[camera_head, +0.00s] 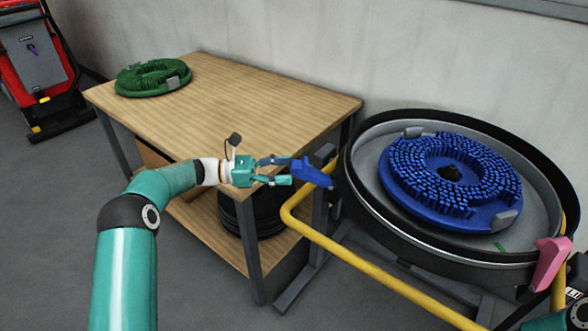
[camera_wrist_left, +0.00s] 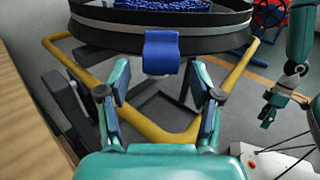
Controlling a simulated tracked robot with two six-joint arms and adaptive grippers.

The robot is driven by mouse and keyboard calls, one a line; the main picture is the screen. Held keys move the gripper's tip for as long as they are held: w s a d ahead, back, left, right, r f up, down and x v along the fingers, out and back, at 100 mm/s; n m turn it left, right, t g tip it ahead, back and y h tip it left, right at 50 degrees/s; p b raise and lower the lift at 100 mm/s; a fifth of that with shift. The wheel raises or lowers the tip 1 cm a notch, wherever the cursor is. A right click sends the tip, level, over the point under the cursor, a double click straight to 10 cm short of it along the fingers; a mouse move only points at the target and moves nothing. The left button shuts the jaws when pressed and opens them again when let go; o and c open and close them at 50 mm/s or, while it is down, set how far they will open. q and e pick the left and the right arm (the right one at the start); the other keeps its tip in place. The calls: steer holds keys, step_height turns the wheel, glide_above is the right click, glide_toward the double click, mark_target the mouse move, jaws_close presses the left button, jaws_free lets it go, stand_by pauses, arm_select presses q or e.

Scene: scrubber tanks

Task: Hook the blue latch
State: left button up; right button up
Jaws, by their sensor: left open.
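The blue latch (camera_head: 312,173) sticks out from the left rim of the round tank. It also shows in the left wrist view (camera_wrist_left: 161,52), just beyond my fingertips. My left gripper (camera_head: 283,171) is open and close to the latch's outer end. In the left wrist view its two fingers (camera_wrist_left: 160,82) stand on either side of the line to the latch, with nothing between them. I cannot tell whether they touch the latch. My right gripper (camera_wrist_left: 268,114) shows small at the right of the wrist view; its jaws are unclear.
The tank (camera_head: 350,165) holds a blue brush disc (camera_head: 450,172) and has a pink latch (camera_head: 549,264) on its right. A yellow rail (camera_head: 375,278) runs in front. A wooden table (camera_head: 250,100) with a green brush disc (camera_head: 150,78) stands left, close behind my left gripper.

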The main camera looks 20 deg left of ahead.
mark_target(312, 172)
arm_select(q)
steer(key=shift+x, duration=1.4)
steer(key=shift+c, duration=0.2)
jaws_close()
